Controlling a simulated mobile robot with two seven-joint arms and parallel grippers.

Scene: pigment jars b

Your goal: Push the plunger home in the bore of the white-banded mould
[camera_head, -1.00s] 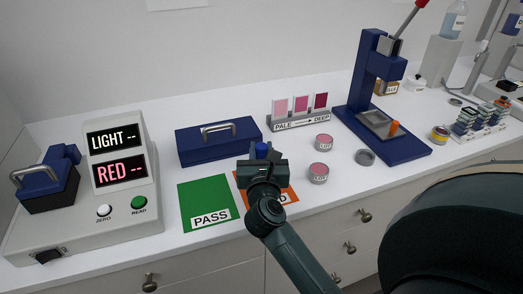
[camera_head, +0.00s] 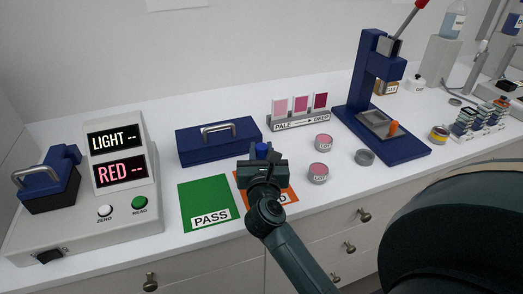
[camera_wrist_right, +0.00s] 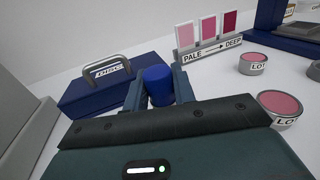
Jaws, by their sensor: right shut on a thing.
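My right gripper (camera_head: 264,160) is over the orange card at the front middle of the bench. It is shut on a blue cylindrical piece (camera_wrist_right: 158,84), which looks like the plunger's top. The piece's blue end (camera_head: 262,149) also shows in the head view. Its lower part is hidden by my gripper, so I cannot tell whether it sits in a bore. I cannot make out a white-banded mould in either view; anything beneath the gripper is hidden. My left gripper is not in view.
A green PASS card (camera_head: 207,200) lies left of the orange card (camera_head: 287,194). A blue handled case (camera_head: 218,142) stands behind. Two pink jars (camera_head: 319,172), a grey ring (camera_head: 365,157) and a blue press (camera_head: 372,100) are to the right. A reader (camera_head: 110,215) stands left.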

